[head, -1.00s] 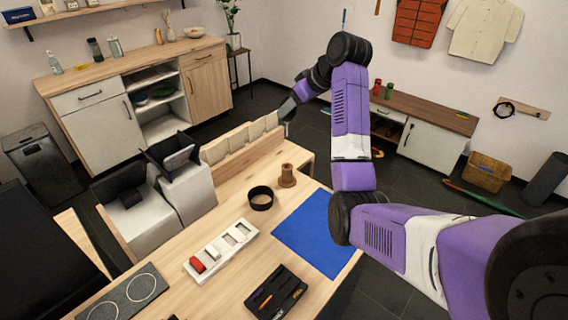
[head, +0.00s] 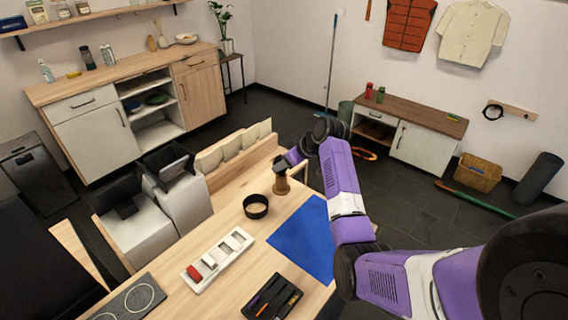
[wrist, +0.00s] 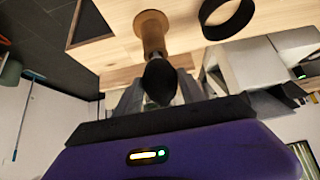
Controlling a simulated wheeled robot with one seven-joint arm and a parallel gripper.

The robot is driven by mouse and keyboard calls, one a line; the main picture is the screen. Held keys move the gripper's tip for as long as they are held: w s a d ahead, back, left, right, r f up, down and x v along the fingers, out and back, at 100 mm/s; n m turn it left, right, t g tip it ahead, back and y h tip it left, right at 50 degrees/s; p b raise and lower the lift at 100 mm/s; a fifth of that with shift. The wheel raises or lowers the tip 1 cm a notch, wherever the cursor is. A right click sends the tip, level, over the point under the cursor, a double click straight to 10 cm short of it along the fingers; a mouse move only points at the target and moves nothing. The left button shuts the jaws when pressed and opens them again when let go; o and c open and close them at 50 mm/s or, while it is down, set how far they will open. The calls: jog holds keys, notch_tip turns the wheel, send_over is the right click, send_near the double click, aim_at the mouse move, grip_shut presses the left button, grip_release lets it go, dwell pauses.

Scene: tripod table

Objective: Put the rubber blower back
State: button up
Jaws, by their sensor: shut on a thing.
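My gripper (wrist: 160,98) is shut on the rubber blower (wrist: 160,80), whose dark rounded bulb shows between the fingers in the wrist view. A brown wooden spool-like stand (wrist: 150,32) is just beyond the blower, close in line with it. The stand also shows in the head view (head: 282,186), where my gripper (head: 281,164) is directly above it. The blower is hidden or too small to make out in the head view. I cannot tell whether the blower touches the stand.
On the table (head: 180,285), a black ring (head: 256,206) stands near the stand. A white slotted tray (head: 228,253), a blue mat (head: 302,240) and a black tray with pens (head: 290,296) lie nearer. Bench backs (head: 232,148) rise behind the table.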

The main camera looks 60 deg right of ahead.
jog(key=shift+f, duration=0.25)
jog(key=shift+f, duration=0.15)
jog(key=shift+f, duration=0.25)
jog(key=o, duration=0.6)
jog(key=shift+r, duration=0.1)
jog(key=shift+s+r, duration=0.1)
jog(key=shift+r, duration=0.4)
jog(key=b+v, duration=0.1)
jog(key=v, duration=1)
jog(key=shift+s+a+r, duration=0.1)
jog(key=shift+s+r, duration=0.1)
